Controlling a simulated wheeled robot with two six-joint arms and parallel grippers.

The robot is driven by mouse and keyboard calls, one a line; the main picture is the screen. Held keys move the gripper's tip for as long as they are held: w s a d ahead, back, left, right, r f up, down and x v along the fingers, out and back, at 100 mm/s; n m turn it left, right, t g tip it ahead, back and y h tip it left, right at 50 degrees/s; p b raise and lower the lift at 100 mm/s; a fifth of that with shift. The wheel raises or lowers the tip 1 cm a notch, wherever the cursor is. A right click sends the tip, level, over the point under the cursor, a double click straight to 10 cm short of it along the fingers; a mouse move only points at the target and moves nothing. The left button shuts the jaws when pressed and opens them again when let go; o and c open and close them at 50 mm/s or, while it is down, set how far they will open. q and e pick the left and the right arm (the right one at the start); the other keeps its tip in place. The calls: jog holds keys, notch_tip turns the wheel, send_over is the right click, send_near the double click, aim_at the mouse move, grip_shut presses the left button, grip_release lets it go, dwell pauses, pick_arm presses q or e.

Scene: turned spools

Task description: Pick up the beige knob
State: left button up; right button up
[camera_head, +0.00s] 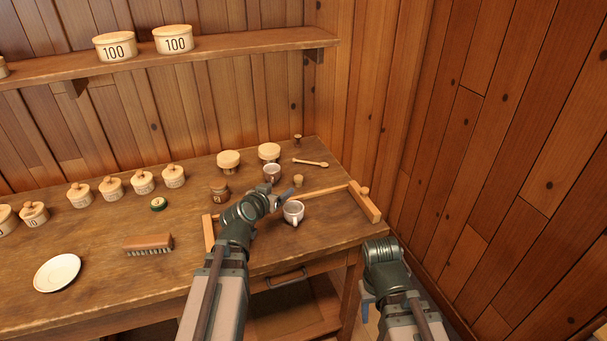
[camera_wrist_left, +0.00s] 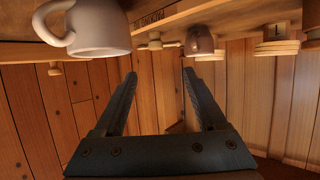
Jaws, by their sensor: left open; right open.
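A small beige knob (camera_head: 298,181) stands on the wooden bench, just behind my left gripper. A small beige piece (camera_wrist_left: 155,42) between and beyond the fingers in the left wrist view looks like the same knob, though I cannot be sure. My left gripper (camera_head: 284,194) reaches over the bench between two mugs; in the left wrist view its fingers (camera_wrist_left: 159,76) are spread with nothing between them. My right gripper (camera_head: 367,304) is open, low in front of the bench's right end, partly hidden by its wrist.
A white mug (camera_head: 293,212) stands close in front of the left gripper, and a grey-brown mug (camera_head: 271,173) behind it. A wooden rail frame (camera_head: 364,203) lies at the right. Lidded jars (camera_head: 143,181), a brush (camera_head: 148,243) and a plate (camera_head: 57,272) stand left.

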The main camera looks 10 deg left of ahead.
pick_arm(q)
jog(key=shift+w, duration=0.45)
jog(key=b, duration=0.3)
send_near(297, 178)
jog(key=x, duration=0.4)
jog(key=shift+a+r, duration=0.15)
jog(key=shift+a, duration=0.1)
jog(key=shift+d+b+x, duration=0.2)
jog(key=shift+b+x, duration=0.5)
jog(key=shift+x, duration=0.65)
jog(key=shift+d+b+x, duration=0.15)
jog(key=shift+b+x, duration=0.5)
jog(key=shift+x, duration=0.75)
jog(key=shift+s, duration=0.2)
pick_arm(e)
jog(key=f, duration=0.5)
jog(key=shift+w+f, duration=0.3)
jog(key=shift+w, duration=0.1)
pick_arm(q)
grip_shut()
